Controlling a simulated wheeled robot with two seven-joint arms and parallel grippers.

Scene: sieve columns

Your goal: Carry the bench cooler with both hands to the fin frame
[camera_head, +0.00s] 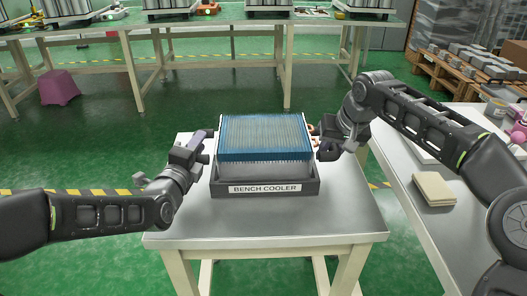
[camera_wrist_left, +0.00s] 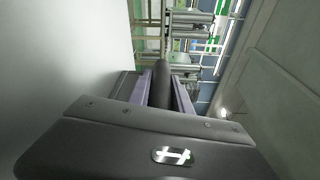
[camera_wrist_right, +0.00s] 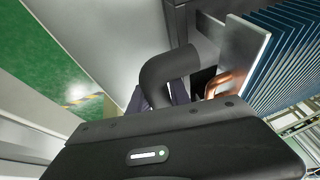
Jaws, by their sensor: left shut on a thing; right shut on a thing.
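The bench cooler (camera_head: 265,188) is a dark labelled tray on a small grey-topped table, with a blue finned block (camera_head: 264,135) in it. My left gripper (camera_head: 205,142) is at its left side, shut on a dark bar-like handle (camera_wrist_left: 165,85). My right gripper (camera_head: 322,146) is at its right side, shut on a curved black handle (camera_wrist_right: 172,70). Copper tubes (camera_wrist_right: 225,85) stick out of the block beside the right gripper. The cooler looks level; I cannot tell whether it is clear of the tabletop. I cannot single out the fin frame.
The small table (camera_head: 330,215) has bare top in front and to the right. Long benches (camera_head: 180,27) with metal units stand at the back. A purple stool (camera_head: 59,87) is at left. Green floor lies between.

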